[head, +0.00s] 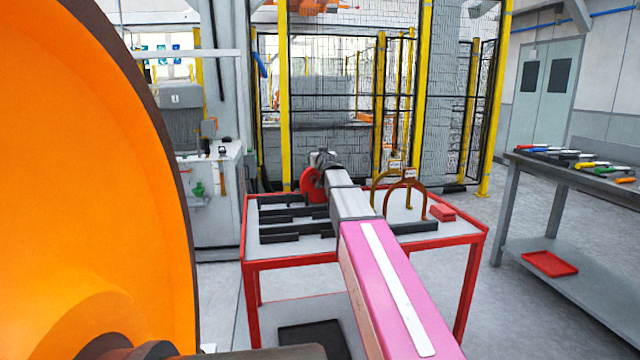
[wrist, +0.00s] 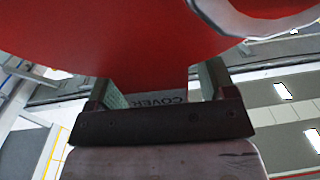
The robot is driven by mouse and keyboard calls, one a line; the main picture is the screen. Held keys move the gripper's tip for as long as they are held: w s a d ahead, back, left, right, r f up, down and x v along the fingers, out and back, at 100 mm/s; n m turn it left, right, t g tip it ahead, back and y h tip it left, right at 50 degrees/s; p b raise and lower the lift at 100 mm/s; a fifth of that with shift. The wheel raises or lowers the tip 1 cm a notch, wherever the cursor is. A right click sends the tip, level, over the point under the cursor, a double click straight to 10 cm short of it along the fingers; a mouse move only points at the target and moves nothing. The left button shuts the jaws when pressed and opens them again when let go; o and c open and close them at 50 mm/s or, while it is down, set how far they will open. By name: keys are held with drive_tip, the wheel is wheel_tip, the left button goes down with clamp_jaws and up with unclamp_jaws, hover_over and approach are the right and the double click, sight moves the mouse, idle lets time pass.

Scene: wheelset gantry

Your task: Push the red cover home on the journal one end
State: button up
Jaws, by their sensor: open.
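The red cover (head: 311,186) is a round red piece at the far end of my arm in the head view, above the red-framed table. In the wrist view the cover (wrist: 110,35) fills the top, with a grey ring at its upper right. A tab labelled COVER runs down between the fingers of my gripper (wrist: 163,82). The jaws are open around the tab; I cannot tell if either finger touches it. My gripper (head: 322,160) is small and partly hidden in the head view. A grey shaft (head: 275,353) shows at the bottom beside the orange wheel; whether it is journal one is unclear.
The large orange wheel (head: 80,180) blocks the left side. The red-framed table (head: 462,240) carries dark bars, brown hoops (head: 406,186) and a red block (head: 442,212). A workbench (head: 590,172) with tools stands at right. Floor is clear between table and bench.

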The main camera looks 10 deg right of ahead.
clamp_jaws()
